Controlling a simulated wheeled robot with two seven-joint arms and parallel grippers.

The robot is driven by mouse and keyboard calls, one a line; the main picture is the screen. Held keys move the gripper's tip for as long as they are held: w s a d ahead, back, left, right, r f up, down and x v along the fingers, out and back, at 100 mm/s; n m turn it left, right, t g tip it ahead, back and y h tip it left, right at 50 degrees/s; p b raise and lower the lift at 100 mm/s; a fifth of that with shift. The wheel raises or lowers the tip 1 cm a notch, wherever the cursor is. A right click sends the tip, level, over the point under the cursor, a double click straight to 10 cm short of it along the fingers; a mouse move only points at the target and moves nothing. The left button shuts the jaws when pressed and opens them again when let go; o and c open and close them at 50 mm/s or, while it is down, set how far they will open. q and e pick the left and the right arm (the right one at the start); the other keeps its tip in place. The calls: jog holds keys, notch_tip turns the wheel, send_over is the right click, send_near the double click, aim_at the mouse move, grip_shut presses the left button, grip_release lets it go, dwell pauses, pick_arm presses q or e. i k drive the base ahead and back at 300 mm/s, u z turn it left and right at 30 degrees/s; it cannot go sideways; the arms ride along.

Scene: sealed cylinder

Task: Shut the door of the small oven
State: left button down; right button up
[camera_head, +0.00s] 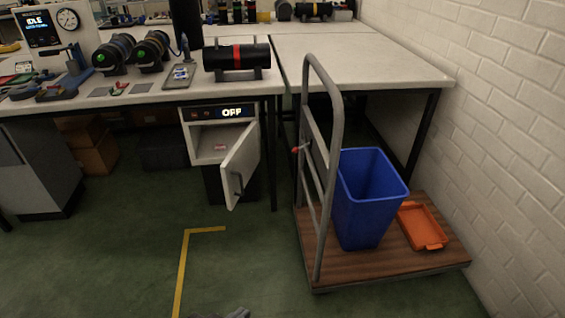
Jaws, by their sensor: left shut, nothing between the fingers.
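The small oven (195,113) sits under the workbench, its panel showing "OFF". Its pale door (241,164) stands open, swung out from the right side of the opening. A dark handle (238,184) is on the door's face. A small reddish item (220,147) lies inside the oven. Only a grey tip of my left gripper (238,313) shows at the bottom edge. It is shut and empty, over the floor, well short of the door and not touching it. My right gripper is out of view.
A trolley (385,268) with a blue bin (368,200) and an orange tray (422,226) stands right of the oven. Workbench legs stand close beside the door. Green floor with a yellow line (183,270) is clear in front.

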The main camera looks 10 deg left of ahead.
aim_at(237, 170)
jog(key=z, duration=0.25)
jog(key=i, duration=1.15)
jog(key=u, duration=0.45)
